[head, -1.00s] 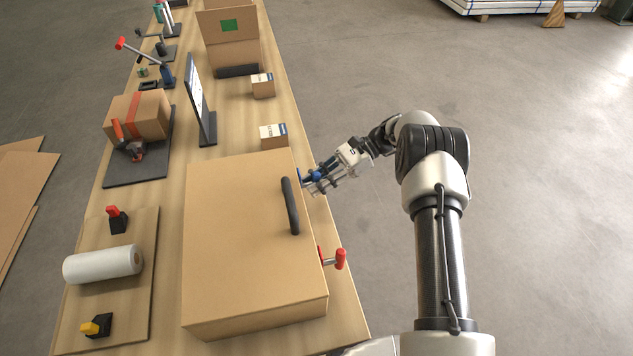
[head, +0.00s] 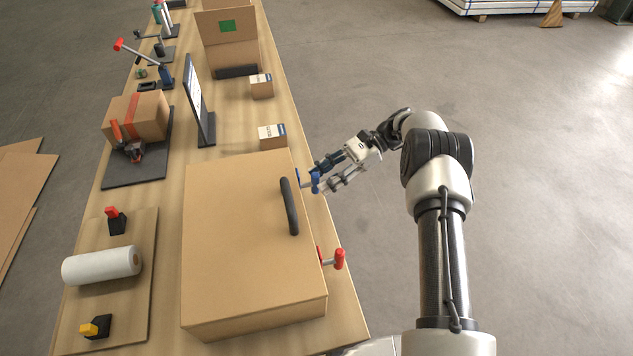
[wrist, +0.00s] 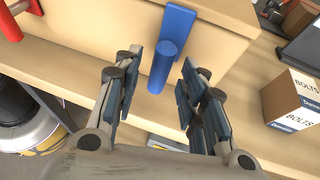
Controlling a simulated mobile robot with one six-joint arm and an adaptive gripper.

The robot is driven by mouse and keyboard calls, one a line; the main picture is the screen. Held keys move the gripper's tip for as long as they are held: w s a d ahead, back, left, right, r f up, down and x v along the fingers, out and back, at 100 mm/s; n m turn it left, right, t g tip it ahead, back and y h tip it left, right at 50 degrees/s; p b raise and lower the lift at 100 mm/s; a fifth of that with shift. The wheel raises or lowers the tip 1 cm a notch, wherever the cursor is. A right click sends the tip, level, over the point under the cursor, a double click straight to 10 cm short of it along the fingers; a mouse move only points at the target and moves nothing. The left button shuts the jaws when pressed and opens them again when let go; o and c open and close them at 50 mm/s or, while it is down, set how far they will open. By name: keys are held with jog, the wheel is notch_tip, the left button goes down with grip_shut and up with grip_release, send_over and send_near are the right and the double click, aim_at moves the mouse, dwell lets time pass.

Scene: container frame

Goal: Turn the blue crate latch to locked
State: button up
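The blue crate latch (head: 312,182) is on the right side wall of the large cardboard-coloured crate (head: 235,240), near its far end. In the wrist view the latch (wrist: 170,48) has a flat blue plate on the crate wall and a rounded blue handle sticking out toward me. My gripper (head: 328,178) is beside the latch, outside the crate. In the wrist view my gripper (wrist: 152,95) is open, its fingers to either side of the handle's end. The handle's tip lies at or just before the gap; I cannot tell any contact.
A red latch (head: 338,259) sits nearer on the same crate side, and a black handle (head: 289,206) is on the lid. A small box marked BOLTS (head: 272,136) stands beyond the crate; it is right of my gripper in the wrist view.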

jog(key=v, duration=0.4)
jog(key=shift+d+r, duration=0.1)
jog(key=shift+d, duration=0.2)
